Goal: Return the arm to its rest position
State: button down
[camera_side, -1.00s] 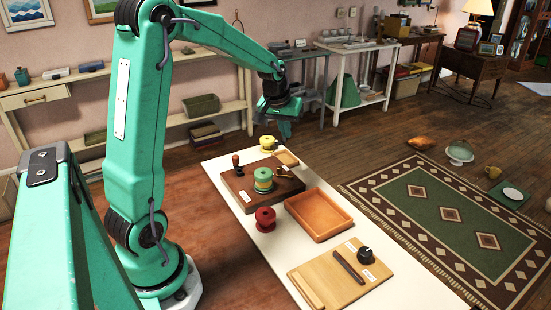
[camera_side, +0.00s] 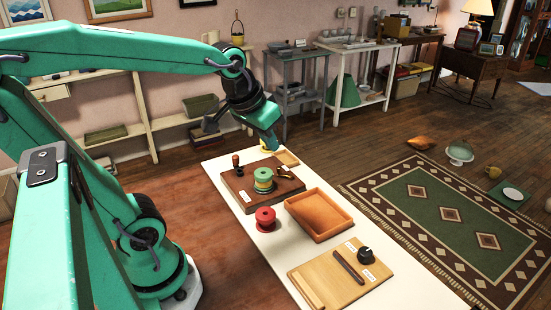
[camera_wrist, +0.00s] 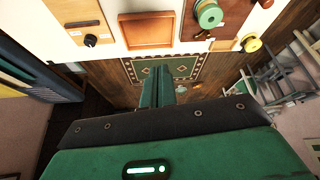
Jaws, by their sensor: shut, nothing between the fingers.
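My gripper (camera_side: 271,146) hangs above the far end of the white table (camera_side: 237,228) in the side view, its fingers pointing down and slightly to the right. In the wrist view its two green fingers (camera_wrist: 161,72) lie together, shut, with nothing between them. My upper arm leans back to the left, and my forearm reaches out to the right. A yellow spool (camera_side: 263,149) is partly hidden behind the gripper in the side view; it shows whole in the wrist view (camera_wrist: 251,43).
A dark board (camera_side: 233,184) bears a green spool (camera_side: 263,178) and small items. A red spool (camera_side: 265,219), an orange tray (camera_side: 319,213) and a light wooden board (camera_side: 318,282) share the table. Shelves (camera_side: 155,122) line the wall behind; a patterned rug (camera_side: 448,225) lies to the right.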

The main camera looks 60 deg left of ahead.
jog(key=s+d+m, duration=0.2)
jog(key=s+d, duration=0.1)
jog(key=s, duration=0.4)
jog(key=shift+d+f+t+h, duration=0.3)
jog(key=shift+d+f, duration=0.05)
